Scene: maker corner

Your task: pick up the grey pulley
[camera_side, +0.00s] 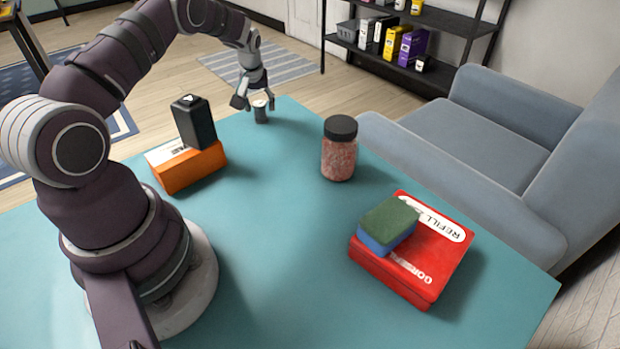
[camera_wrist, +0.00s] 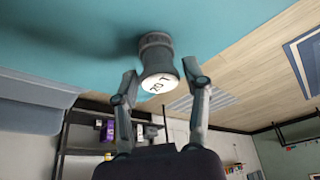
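The grey pulley (camera_wrist: 156,55) is a small dark grey spool with a white lettered end face. It stands on the teal table near the far edge, and in the side view (camera_side: 261,114) it shows small under my gripper (camera_side: 254,103). In the wrist view my gripper (camera_wrist: 160,70) has one finger on each side of the pulley. The fingers are spread, with narrow gaps between them and the pulley. The pulley's white face points toward the wrist camera.
An orange box (camera_side: 190,170) with a dark canister (camera_side: 194,122) on top stands left of the pulley. A black-lidded jar (camera_side: 339,158) stands to the right. A red box (camera_side: 410,270) carrying a green and blue sponge (camera_side: 387,225) lies nearer. The table (camera_side: 290,260) between is clear.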

